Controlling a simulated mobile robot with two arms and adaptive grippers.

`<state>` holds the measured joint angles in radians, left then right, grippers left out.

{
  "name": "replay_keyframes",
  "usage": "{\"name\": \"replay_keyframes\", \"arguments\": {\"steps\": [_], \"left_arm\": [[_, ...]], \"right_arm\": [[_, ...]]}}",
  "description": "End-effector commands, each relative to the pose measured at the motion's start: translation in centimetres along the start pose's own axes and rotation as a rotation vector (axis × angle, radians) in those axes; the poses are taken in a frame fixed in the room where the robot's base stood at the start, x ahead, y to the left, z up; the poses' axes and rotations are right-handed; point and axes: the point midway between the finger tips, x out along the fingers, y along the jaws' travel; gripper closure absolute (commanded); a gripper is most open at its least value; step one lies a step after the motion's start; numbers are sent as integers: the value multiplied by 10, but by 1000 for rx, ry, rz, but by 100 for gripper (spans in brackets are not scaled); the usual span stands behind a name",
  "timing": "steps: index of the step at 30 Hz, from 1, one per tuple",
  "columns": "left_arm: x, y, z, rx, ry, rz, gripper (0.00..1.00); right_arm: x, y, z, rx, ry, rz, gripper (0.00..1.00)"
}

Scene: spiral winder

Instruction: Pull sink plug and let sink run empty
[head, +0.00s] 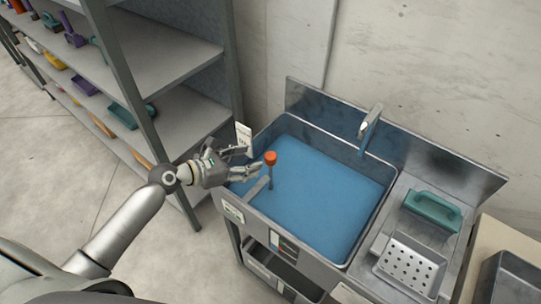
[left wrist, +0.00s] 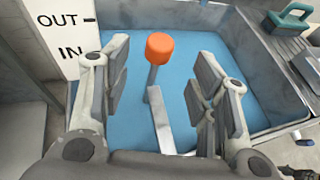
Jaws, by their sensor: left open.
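The metal sink (head: 300,97) holds blue water (head: 320,195). An orange knob (head: 270,157) stands upright on a thin grey stem at the sink's left side; a flat grey bar runs beside the stem to the near left rim. My left gripper (head: 249,162) reaches over the left rim, open, just left of the knob. In the left wrist view the orange knob (left wrist: 160,48) and its stem show between the spread fingers, ahead of them, with no visible contact. The plug itself cannot be made out under the water. My right gripper does not show.
A white OUT/IN sign (left wrist: 62,38) stands by the sink's left corner. A shelf rack (head: 160,60) with coloured items is at left. The drainboard at right holds a teal-handled tool (head: 432,211) and a perforated tray (head: 408,268). A faucet (head: 370,121) rises behind.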

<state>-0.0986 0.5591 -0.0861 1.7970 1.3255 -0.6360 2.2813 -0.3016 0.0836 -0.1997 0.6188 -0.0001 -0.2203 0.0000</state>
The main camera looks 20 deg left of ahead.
Motion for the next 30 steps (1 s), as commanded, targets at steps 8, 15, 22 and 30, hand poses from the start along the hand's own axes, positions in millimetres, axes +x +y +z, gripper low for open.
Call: {"name": "replay_keyframes", "arguments": {"steps": [8, 15, 22, 30], "left_arm": [[54, 0, 2, 1, -1, -1, 46], [84, -1, 0, 3, 0, -1, 46], [91, -1, 0, 4, 2, -1, 46], [90, -1, 0, 4, 2, -1, 59]], "right_arm": [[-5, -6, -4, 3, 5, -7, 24], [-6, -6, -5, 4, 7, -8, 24], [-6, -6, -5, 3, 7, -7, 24], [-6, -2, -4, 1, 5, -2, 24]]}}
